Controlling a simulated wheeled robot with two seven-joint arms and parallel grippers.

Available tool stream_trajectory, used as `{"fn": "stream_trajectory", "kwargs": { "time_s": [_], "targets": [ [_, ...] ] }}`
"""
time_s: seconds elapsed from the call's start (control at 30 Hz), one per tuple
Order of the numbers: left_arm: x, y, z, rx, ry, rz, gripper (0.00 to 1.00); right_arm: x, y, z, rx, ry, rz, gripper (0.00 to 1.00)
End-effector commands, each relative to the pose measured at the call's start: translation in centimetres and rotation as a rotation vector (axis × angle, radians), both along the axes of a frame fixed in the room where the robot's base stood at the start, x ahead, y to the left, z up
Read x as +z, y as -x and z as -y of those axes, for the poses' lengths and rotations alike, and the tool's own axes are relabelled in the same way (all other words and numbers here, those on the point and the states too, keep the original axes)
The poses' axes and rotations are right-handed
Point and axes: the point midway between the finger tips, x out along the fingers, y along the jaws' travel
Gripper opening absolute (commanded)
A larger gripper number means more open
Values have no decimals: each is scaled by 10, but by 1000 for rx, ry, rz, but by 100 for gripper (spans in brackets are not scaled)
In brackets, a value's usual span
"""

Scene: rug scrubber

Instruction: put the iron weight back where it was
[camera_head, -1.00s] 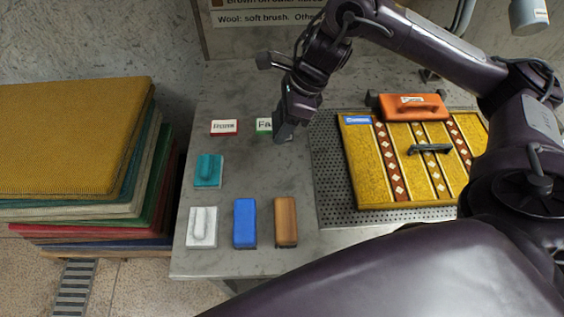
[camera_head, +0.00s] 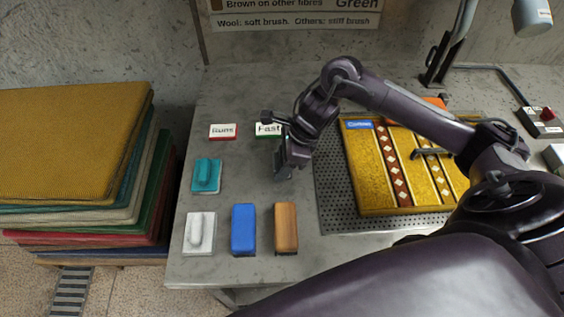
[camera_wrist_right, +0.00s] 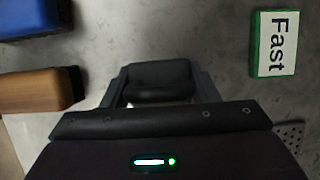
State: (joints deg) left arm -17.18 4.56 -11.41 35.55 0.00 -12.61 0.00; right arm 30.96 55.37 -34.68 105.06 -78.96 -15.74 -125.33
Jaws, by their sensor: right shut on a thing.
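My right gripper (camera_head: 288,168) is over the grey bench, just in front of the Fast card and left of the perforated plate. In the right wrist view its two fingers (camera_wrist_right: 160,85) are shut around a dark block, which I take to be the iron weight (camera_wrist_right: 160,72). In the head view the weight is hard to tell from the dark fingers. I cannot tell whether it touches the bench. My left gripper is not in view.
Cards Runs (camera_head: 223,131) and Fast (camera_head: 268,129) lie behind. A yellow rug (camera_head: 370,180) lies on the perforated plate (camera_head: 330,185). Stacked rugs (camera_head: 70,140) stand left.

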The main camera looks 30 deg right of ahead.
Motion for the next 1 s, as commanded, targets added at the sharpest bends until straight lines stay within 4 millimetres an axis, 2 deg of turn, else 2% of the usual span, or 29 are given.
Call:
{"fn": "stream_trajectory", "kwargs": {
  "time_s": [0.1, 0.4, 0.43, 0.57, 0.87, 1.0],
  "targets": [
    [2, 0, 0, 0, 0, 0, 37, -8, -1, 0, -1, -1, 4, 0],
    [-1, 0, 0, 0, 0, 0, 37, -10, -1, 0, -1, -1, 5, 0],
    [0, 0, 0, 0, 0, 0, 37, -11, 0, 0, 0, 1, 0, 58],
    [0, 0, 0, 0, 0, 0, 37, -11, 0, 0, 0, 1, 0, 75],
    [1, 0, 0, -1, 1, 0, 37, -9, 0, 0, 0, 1, 0, 76],
    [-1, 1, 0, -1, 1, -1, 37, 1, 0, 5, -1, 1, 5, 76]
  ]
}}
